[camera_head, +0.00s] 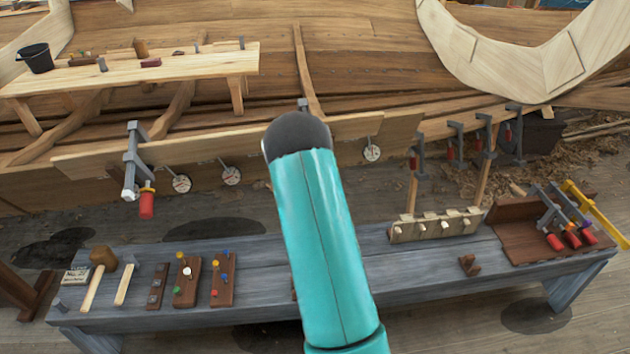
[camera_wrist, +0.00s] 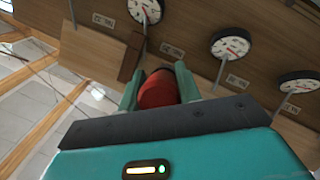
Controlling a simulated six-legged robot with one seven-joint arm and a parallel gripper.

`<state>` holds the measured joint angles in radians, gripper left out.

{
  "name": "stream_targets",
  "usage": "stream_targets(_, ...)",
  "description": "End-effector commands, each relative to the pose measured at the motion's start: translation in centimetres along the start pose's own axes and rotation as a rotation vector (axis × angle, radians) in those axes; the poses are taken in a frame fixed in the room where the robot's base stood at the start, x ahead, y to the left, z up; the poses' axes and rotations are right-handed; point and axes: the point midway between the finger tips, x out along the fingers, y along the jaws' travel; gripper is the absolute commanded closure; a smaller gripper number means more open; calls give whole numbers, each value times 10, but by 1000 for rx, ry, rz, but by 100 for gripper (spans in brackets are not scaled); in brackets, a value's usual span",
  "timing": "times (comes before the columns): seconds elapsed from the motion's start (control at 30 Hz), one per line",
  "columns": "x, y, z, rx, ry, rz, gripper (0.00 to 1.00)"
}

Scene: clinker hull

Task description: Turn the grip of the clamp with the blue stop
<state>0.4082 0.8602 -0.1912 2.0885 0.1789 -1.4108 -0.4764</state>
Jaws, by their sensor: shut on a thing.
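In the wrist view my gripper (camera_wrist: 157,84) is shut on a red grip (camera_wrist: 158,92), with one teal finger on each side of it. The body of this clamp is mostly hidden behind the grip, and no blue stop shows on it. In the head view my teal arm covers the gripper and the held grip. A grey clamp top (camera_head: 303,104) shows just above the arm's dark joint. Another clamp (camera_head: 131,162) with a red grip hangs on the plank at the left.
Several dials (camera_head: 231,175) sit along the plank. More clamps (camera_head: 455,143) hang at the right. The grey bench (camera_head: 400,275) below carries a mallet (camera_head: 107,258), peg boards (camera_head: 222,282), a pegged rack (camera_head: 437,226) and clamps in a brown tray (camera_head: 500,243).

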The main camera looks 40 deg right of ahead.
Motion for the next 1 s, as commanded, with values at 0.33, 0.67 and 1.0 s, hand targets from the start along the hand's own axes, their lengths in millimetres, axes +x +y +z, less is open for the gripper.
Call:
stream_targets(0.33,1,0,-2,-172,5,67,89)
stream_targets(0.67,2,2,-2,-213,6,85,89)
stream_targets(1.0,2,2,-3,-211,6,85,52)
